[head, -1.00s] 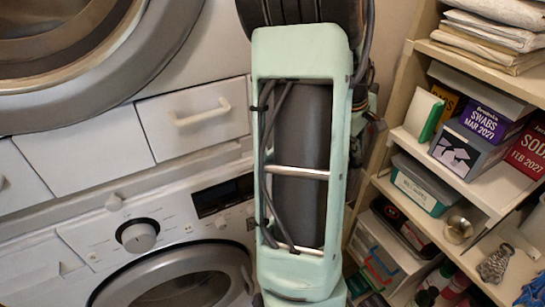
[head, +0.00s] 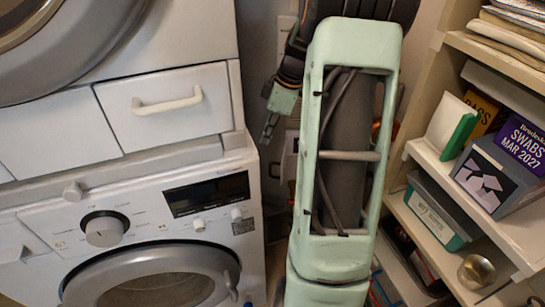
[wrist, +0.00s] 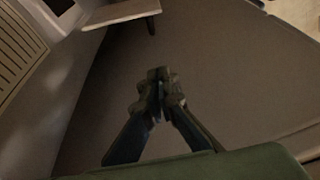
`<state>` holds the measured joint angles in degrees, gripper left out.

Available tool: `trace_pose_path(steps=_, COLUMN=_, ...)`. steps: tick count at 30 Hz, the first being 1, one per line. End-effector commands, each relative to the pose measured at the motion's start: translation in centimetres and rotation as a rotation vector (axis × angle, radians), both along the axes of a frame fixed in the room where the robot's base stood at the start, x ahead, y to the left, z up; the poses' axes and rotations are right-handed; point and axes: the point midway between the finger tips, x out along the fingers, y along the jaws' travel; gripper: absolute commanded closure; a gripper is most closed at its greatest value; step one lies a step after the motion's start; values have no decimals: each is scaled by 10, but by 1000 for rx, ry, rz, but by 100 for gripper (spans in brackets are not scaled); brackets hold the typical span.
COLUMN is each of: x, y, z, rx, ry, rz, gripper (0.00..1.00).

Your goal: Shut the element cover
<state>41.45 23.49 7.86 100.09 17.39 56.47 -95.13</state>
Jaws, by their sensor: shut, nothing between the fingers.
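My gripper (head: 267,138) shows in the head view, to the left of my green arm link and right of the stacked machines, and points down. In the wrist view its two fingertips (wrist: 158,82) meet with nothing between them, over a plain grey-brown surface. I cannot pick out the element cover for certain in either view. A pale slatted panel (wrist: 18,45) shows at the upper left of the wrist view, apart from the fingers. My arm link hides part of the wall behind it in the head view.
A washing machine (head: 45,240) stands under another machine, with a shut white drawer (head: 165,122) between. Shelves (head: 420,160) at the right hold boxes, a teal-based bin (head: 440,215) and folded towels (head: 510,30). A pale ledge (wrist: 120,12) shows at the top of the wrist view.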

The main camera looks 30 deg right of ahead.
Motion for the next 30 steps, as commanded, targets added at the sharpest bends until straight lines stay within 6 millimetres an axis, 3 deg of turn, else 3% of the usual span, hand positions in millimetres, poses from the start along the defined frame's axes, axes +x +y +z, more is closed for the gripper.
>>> trace_pose_path(steps=8, x=8, y=14, z=-9, rx=20, ry=-13, rz=34, gripper=100)
trace_pose_path(steps=22, x=25, y=38, z=-98, rx=20, ry=-11, rz=34, gripper=100)
trace_pose_path(steps=24, x=16, y=23, z=-92, rx=16, ry=-13, rz=27, gripper=100)
trace_pose_path(steps=30, x=4, y=7, z=-91, rx=17, ry=-14, rz=30, gripper=100)
